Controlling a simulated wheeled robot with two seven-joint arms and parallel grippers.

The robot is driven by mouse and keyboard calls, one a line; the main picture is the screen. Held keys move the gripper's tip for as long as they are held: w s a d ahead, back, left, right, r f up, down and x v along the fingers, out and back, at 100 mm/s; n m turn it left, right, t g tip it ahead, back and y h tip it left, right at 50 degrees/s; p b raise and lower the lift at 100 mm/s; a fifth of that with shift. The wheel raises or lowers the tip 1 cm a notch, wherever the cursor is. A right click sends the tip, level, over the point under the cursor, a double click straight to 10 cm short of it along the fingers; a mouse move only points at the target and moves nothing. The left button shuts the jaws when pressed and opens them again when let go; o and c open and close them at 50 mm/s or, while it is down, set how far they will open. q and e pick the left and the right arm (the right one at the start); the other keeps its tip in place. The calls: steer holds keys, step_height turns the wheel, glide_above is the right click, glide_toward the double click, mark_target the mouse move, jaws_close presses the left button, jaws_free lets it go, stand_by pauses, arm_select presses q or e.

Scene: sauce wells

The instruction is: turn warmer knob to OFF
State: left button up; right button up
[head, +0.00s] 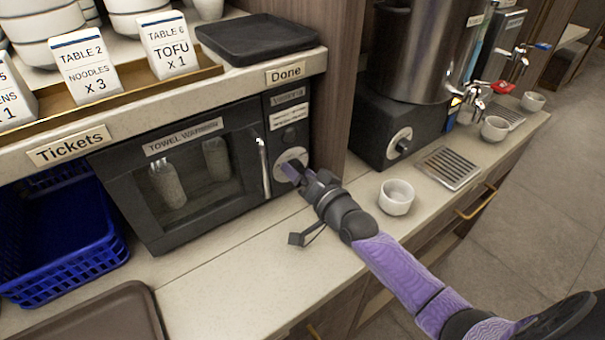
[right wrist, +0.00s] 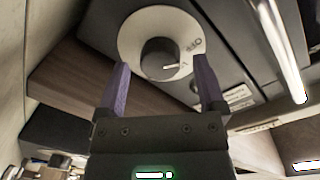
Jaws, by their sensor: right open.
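The towel warmer (head: 190,165) is a dark box with a glass door, a vertical handle and rolled towels inside. Its knob shows in the right wrist view as a black knob (right wrist: 159,59) on a round white dial (right wrist: 133,30) with dark lettering. The knob's white mark points toward the lettering side. My right gripper (right wrist: 160,80) is open, its two purple fingers on either side of and just short of the knob. My left gripper is not in view.
A white cup (head: 396,197) stands on the counter right of my right arm. A large metal urn on a black base (head: 385,130) stands beyond. A blue basket (head: 62,240) and brown tray (head: 100,315) are at left. The counter before the warmer is clear.

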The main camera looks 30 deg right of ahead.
steer(key=s+p, duration=0.1)
steer(key=s, duration=0.4)
steer(key=s+d+p, duration=0.1)
steer(key=s, duration=0.2)
steer(key=shift+s+r+p, duration=0.25)
steer(key=shift+s+p, duration=0.1)
steer(key=shift+s, duration=0.55)
steer(key=shift+s, duration=0.1)
